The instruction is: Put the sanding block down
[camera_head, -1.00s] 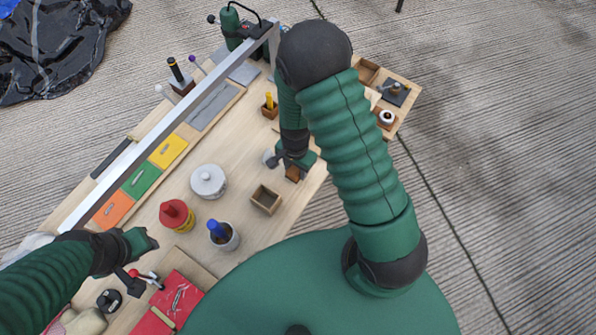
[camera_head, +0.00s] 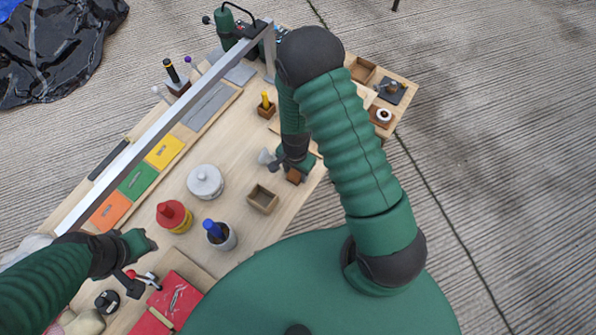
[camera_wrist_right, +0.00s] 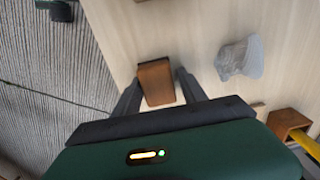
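The sanding block (camera_head: 293,175) is a small brown block. It sits between the fingers of my right gripper (camera_head: 287,166), near the front edge of the wooden bench (camera_head: 240,180). In the right wrist view the block (camera_wrist_right: 157,83) stands between the two dark fingers of the right gripper (camera_wrist_right: 158,78), which close against its sides. Bare bench lies beneath; I cannot tell if the block touches it. My left gripper (camera_head: 142,262) is over the bench's near left part, by a red-handled tool; its finger opening is unclear.
A grey translucent piece (camera_wrist_right: 239,59) lies beside the block. An open wooden box (camera_head: 263,199), white lidded pot (camera_head: 205,182), red-and-yellow container (camera_head: 174,216) and blue-topped cup (camera_head: 219,235) stand nearby. A metal rail (camera_head: 165,120) crosses above the bench.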

